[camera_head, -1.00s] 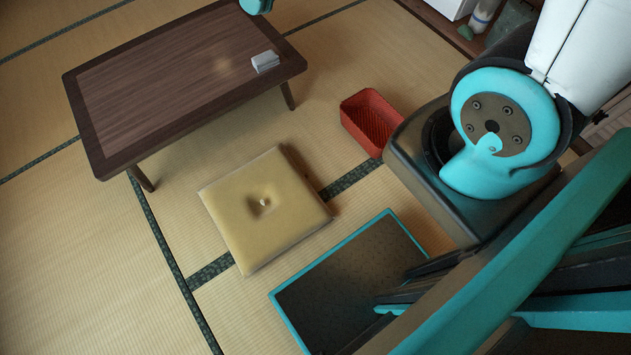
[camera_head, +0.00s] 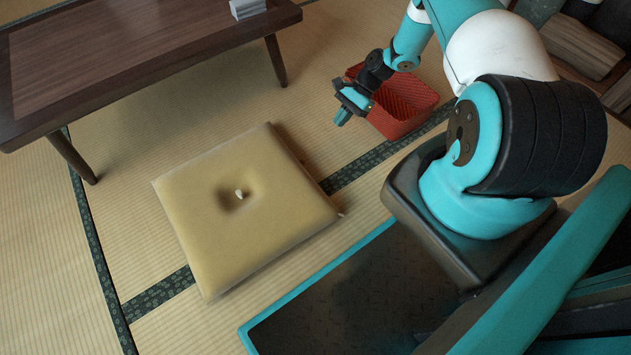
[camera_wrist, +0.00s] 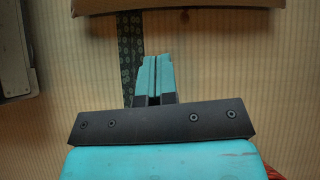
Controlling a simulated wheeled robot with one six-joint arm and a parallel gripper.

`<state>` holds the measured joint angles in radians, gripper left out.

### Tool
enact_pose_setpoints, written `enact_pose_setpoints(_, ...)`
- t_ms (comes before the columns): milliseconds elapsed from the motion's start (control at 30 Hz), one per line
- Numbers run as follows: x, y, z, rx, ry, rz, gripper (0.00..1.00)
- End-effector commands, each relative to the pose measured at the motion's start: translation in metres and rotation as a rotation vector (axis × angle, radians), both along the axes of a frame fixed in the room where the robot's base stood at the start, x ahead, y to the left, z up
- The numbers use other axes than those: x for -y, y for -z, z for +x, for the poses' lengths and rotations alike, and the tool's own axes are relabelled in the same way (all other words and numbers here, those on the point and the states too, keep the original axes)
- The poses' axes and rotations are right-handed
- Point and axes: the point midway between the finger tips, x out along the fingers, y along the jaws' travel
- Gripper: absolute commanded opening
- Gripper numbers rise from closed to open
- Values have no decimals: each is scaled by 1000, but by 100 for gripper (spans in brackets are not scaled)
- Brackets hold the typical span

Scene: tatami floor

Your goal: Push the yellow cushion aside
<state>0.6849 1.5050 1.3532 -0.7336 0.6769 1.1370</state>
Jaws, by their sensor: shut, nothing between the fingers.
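The yellow cushion (camera_head: 195,212) lies flat on the tatami in the head view, with a dimple and a small pale tuft at its middle. My gripper (camera_head: 341,116) is shut and empty, above and to the right of the cushion in that view and apart from it. In the wrist view my gripper's teal fingertips (camera_wrist: 155,62) are together and point toward the cushion's edge (camera_wrist: 200,4) at the top of the picture. Most of the cushion is outside the wrist view.
A red basket (camera_head: 405,112) stands right behind my gripper. A low wooden table (camera_head: 110,60) bears a small pale object (camera_head: 247,8) and stands behind the cushion. Bare tatami (camera_head: 55,270) lies left of the cushion.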

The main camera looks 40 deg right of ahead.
Motion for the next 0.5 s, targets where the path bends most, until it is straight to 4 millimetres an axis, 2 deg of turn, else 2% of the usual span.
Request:
enact_pose_setpoints(33,4,35,-7,-22,37,13,0)
enact_pose_setpoints(100,6,54,-14,-44,73,24,0)
enact_pose_setpoints(267,4,72,-20,-64,105,35,0)
enact_pose_setpoints(367,-4,81,-20,-65,105,36,0)
enact_pose_setpoints(500,-23,102,-20,-68,103,37,0)
